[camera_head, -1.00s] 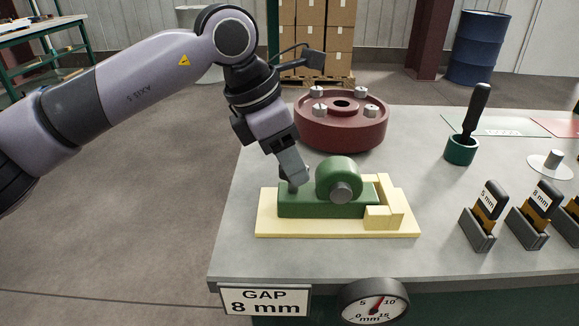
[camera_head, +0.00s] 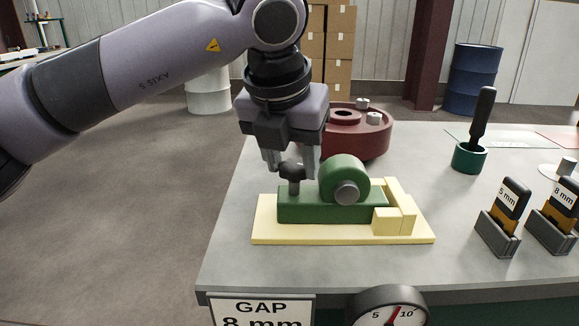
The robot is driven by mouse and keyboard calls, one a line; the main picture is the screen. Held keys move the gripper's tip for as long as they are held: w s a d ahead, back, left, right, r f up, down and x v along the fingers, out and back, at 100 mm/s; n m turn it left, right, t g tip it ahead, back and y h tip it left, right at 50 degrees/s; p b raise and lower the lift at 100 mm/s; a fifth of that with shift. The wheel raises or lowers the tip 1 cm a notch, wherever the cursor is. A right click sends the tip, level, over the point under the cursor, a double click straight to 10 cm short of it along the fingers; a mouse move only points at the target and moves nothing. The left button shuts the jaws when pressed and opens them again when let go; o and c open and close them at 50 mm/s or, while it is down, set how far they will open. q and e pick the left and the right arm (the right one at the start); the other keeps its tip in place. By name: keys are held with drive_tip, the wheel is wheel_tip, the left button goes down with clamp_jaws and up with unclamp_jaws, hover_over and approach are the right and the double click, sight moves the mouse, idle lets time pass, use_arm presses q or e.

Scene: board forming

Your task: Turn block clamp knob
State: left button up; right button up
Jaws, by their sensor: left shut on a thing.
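The block clamp (camera_head: 330,208) is a green block with a round green drum and a grey stub on a cream base (camera_head: 320,237), lying on the grey table. Its dark knob (camera_head: 291,173) stands upright at the block's left end. My left gripper (camera_head: 291,162) comes down from above over this end, with its light fingers on either side of the knob's top and shut on it. The contact itself is partly hidden. My right gripper is not in view.
A dark red round flange (camera_head: 365,137) stands just behind the clamp. A green cup with a black-handled tool (camera_head: 469,157) and labelled gauges in grey holders (camera_head: 497,236) are at right. A GAP sign (camera_head: 262,312) and dial (camera_head: 390,306) sit at the front edge.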

use_arm(q)
drive_tip(key=shift+w+d+r+n, duration=0.1)
drive_tip(key=shift+w+d+n, duration=0.1)
drive_tip(key=shift+n, duration=0.7)
drive_tip(key=shift+n+y+b, duration=0.5)
drive_tip(key=shift+n, duration=0.6)
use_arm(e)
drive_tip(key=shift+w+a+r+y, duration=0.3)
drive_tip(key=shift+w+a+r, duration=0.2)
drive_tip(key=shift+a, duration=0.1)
use_arm(q)
drive_tip(key=shift+w, duration=0.1)
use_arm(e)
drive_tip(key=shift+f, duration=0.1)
